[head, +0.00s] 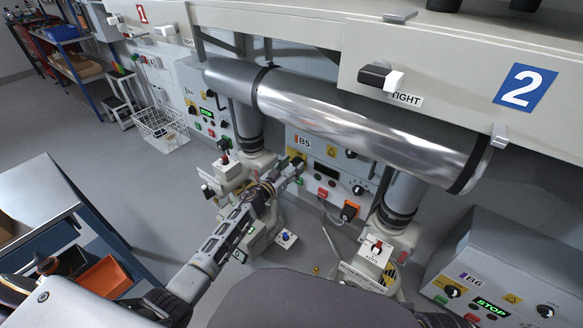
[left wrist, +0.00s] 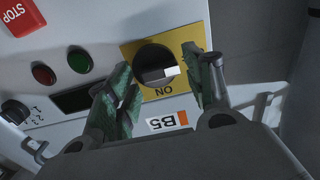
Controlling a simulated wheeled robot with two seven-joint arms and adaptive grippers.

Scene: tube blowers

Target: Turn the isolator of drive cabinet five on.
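Drive cabinet five (head: 327,192), labelled B5, stands low in the middle of the head view under the shiny pipe. My left gripper (head: 297,165) is in front of its upper left corner and hides the isolator there. In the left wrist view, upside down, the isolator (left wrist: 152,58) is a black round knob with a white-ended handle on a yellow plate, with the word ON beside it. The handle lies crosswise, its white end towards the right finger. My left gripper (left wrist: 165,85) is open, with its green-padded fingers apart on either side of the knob. My right gripper is not in view.
The pipe (head: 340,118) runs above the cabinet. Valve stands with a grey post (head: 398,200) are on both sides. Cabinet B6 (head: 500,275) is at the lower right with a lit green STOP display; the display of B5 (left wrist: 72,99) is dark.

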